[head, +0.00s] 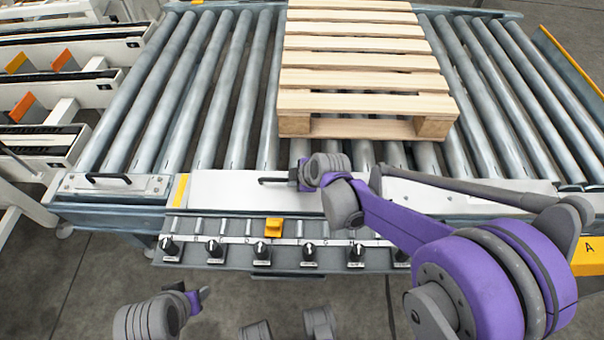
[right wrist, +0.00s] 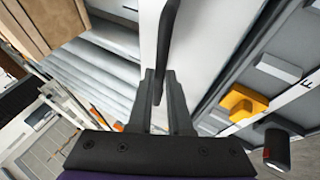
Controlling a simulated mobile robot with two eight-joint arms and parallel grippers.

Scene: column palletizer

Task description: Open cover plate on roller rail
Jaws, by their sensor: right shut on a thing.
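The white cover plate (head: 235,193) lies along the front edge of the roller conveyor; it also shows in the right wrist view (right wrist: 125,22). I cannot tell if it is tilted. Its black handle (head: 272,181) stands on its upper face. My right gripper (head: 300,178) is at this handle; in the right wrist view its fingers (right wrist: 160,100) are shut around the dark handle bar (right wrist: 166,45). My right arm hides part of the plate's right side. My left gripper (head: 196,299) is low at the bottom of the head view, away from the plate; its jaws are too small to read.
A wooden pallet (head: 360,78) sits on the rollers behind the plate. Several black knobs and an orange block (head: 273,227) line the rail (head: 230,255) below it. A second handled plate (head: 110,184) is at left. Floor shows in front.

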